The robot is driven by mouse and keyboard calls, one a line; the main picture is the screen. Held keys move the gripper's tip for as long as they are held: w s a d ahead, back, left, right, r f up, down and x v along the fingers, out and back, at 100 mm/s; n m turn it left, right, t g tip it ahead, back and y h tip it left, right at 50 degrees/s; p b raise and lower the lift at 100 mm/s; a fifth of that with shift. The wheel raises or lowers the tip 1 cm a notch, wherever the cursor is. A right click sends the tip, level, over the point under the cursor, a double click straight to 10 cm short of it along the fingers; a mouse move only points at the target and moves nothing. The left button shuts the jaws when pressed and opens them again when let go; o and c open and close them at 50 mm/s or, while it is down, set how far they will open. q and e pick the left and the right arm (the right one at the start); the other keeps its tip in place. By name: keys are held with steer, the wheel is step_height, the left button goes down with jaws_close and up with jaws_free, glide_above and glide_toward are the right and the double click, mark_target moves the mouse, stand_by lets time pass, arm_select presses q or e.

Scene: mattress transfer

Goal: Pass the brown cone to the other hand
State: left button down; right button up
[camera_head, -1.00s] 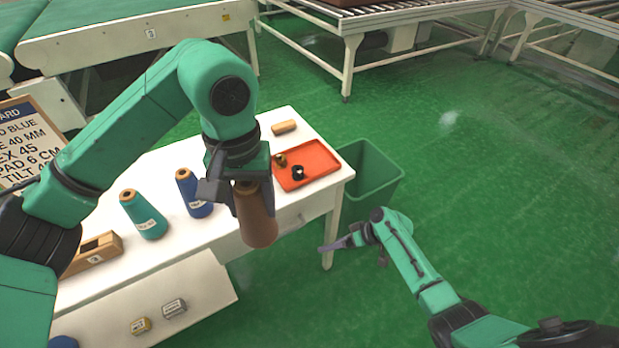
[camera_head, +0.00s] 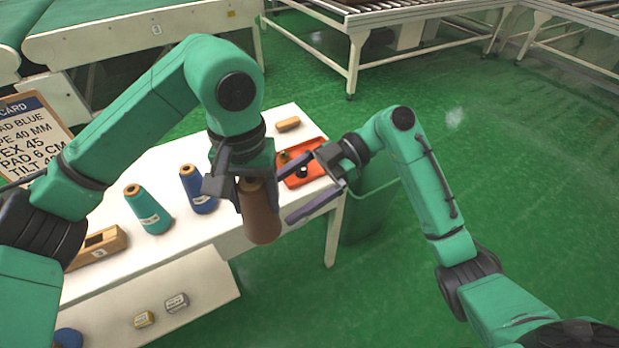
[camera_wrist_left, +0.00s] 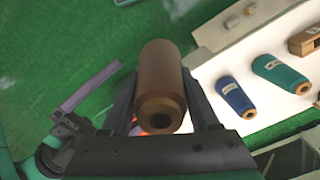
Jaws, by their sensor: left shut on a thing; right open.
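The brown cone (camera_head: 260,215) hangs upright above the front right edge of the white table. My left gripper (camera_head: 238,192) is shut on its upper part. In the left wrist view the brown cone (camera_wrist_left: 162,85) sits between the two fingers, its top hole facing the camera. My right gripper (camera_head: 300,190) is open and empty just right of the cone, with its fingers pointing left toward it. Its fingers are apart from each other, and I cannot tell whether one touches the cone. In the left wrist view one finger of my right gripper (camera_wrist_left: 90,88) shows left of the cone.
A green bin (camera_head: 368,215) stands right of the table. Open floor lies at the right.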

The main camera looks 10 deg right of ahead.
mark_target(257, 215)
steer(key=x, duration=0.6)
steer(key=shift+s+a+f, duration=0.1)
steer(key=shift+a+f, duration=0.05)
steer(key=shift+a, duration=0.2)
steer(key=c, duration=1.3)
arm_select(q)
steer(key=c, duration=0.5)
jaws_free()
arm_select(e)
jaws_close()
arm_select(q)
steer(key=o, duration=0.4)
steer(key=shift+o, duration=0.2)
steer(key=shift+s, duration=0.1)
steer(key=shift+d, duration=0.1)
